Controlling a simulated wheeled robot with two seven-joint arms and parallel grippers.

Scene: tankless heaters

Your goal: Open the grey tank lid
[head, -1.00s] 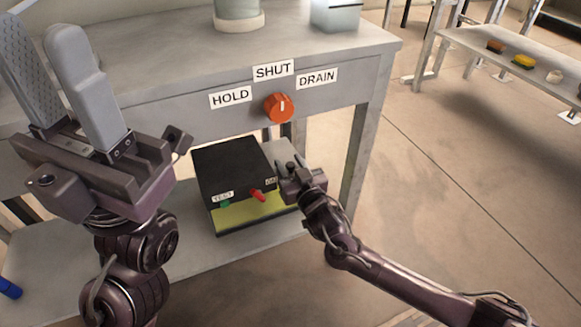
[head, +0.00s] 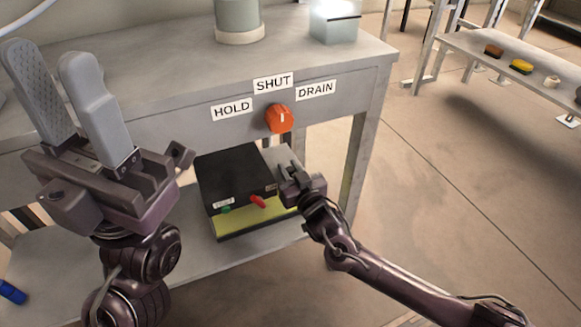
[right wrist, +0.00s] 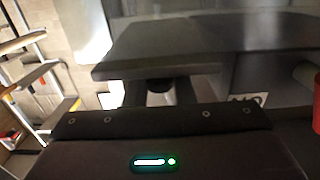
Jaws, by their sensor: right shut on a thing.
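A dark box (head: 238,174) with a black upper part over a yellow-green lower part (head: 232,224) sits on the lower shelf. A green button and a red lever (head: 258,201) are on its front. I see no part plainly marked as a grey tank lid. My right gripper (head: 288,172) is at the box's right side, shut on a part there that its own body mostly hides. In the right wrist view a dark slab (right wrist: 200,50) lies just ahead of the gripper. My left gripper (head: 68,100) is open, empty and points up, left of the box.
An orange knob (head: 279,118) under SHUT, HOLD and DRAIN labels is on the table front above the box. A grey-green cylinder (head: 239,18) and a glassy block (head: 335,22) stand on the table (head: 150,60). A side bench (head: 480,55) at the right holds small items.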

